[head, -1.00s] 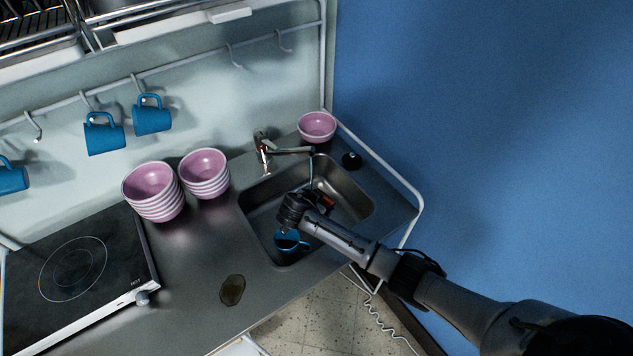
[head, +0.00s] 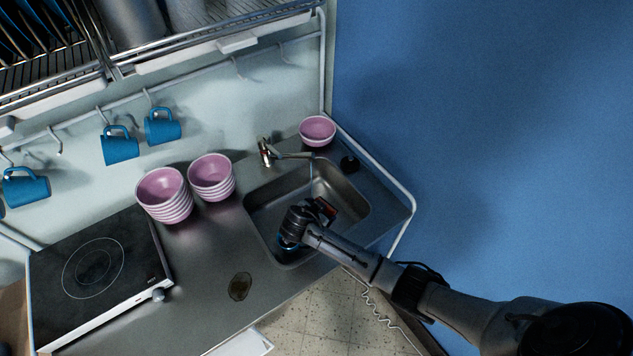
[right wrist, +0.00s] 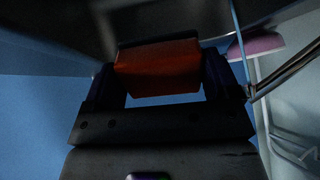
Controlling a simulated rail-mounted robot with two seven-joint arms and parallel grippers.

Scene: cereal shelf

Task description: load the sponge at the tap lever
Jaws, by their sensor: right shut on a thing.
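An orange-red block, seemingly the sponge (right wrist: 160,68), is clamped between the fingers of my right gripper (right wrist: 158,85). In the head view my right gripper (head: 318,209) is over the sink basin (head: 346,192), and a bit of the sponge's red shows beside it. The tap (head: 265,151) stands behind the basin, its spout reaching right; the lever is too small to make out. A thin pale-blue streak, perhaps water, runs down from the spout and shows beside the gripper in the right wrist view (right wrist: 238,40). The sponge is apart from the tap. My left gripper is out of view.
A blue mug (head: 285,244) in the basin is mostly hidden by my gripper. A pink bowl (head: 317,129) stands behind the basin; two pink bowl stacks (head: 165,196) stand left of it. A hob (head: 93,267) is farther left. Blue mugs (head: 120,147) hang from the rail.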

